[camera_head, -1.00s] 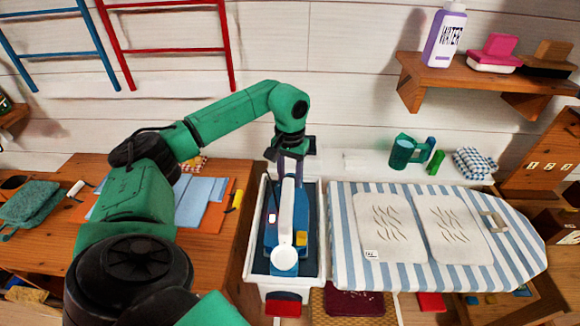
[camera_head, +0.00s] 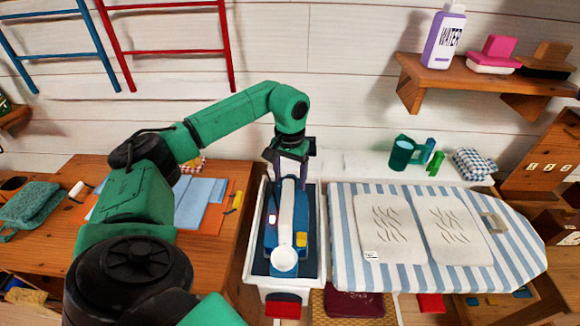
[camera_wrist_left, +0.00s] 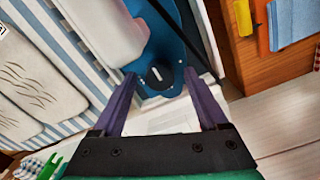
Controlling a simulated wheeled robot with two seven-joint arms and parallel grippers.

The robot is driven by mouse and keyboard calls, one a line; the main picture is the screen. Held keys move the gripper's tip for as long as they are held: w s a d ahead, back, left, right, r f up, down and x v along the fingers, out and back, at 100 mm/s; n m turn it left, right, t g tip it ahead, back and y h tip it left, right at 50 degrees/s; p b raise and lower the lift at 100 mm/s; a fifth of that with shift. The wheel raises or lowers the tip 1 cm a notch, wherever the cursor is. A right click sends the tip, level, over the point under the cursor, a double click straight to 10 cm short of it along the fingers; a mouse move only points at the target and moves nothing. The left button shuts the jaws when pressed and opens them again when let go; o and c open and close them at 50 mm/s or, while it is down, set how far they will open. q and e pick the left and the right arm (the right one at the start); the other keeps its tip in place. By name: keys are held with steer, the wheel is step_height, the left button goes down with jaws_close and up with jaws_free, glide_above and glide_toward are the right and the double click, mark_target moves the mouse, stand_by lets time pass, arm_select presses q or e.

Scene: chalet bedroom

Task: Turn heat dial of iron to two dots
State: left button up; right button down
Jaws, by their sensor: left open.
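The iron (camera_head: 300,215), blue with a white handle (camera_head: 286,215), rests in a white-rimmed tray (camera_head: 254,235). Its round dark heat dial (camera_wrist_left: 157,75) with a white mark shows in the left wrist view on the blue body, with small pale dots around it. My left gripper (camera_head: 290,160) is over the far end of the iron. In the wrist view its open purple fingers (camera_wrist_left: 162,78) lie on either side of the dial, with nothing between them gripped. I cannot tell whether the fingers touch the iron. My right gripper is not in view.
A striped ironing board (camera_head: 343,262) with two pale cloths (camera_head: 458,228) stands close on the right. A wooden desk (camera_head: 110,170) with blue and orange sheets is on the left. A green cup (camera_head: 401,155) stands behind the board.

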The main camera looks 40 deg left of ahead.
arm_select(q)
step_height(320, 180, up, 8)
steer(key=shift+b, duration=0.45)
step_height(320, 180, up, 7)
steer(key=p, duration=0.2)
steer(key=shift+f, duration=0.15)
steer(key=shift+f, duration=0.1)
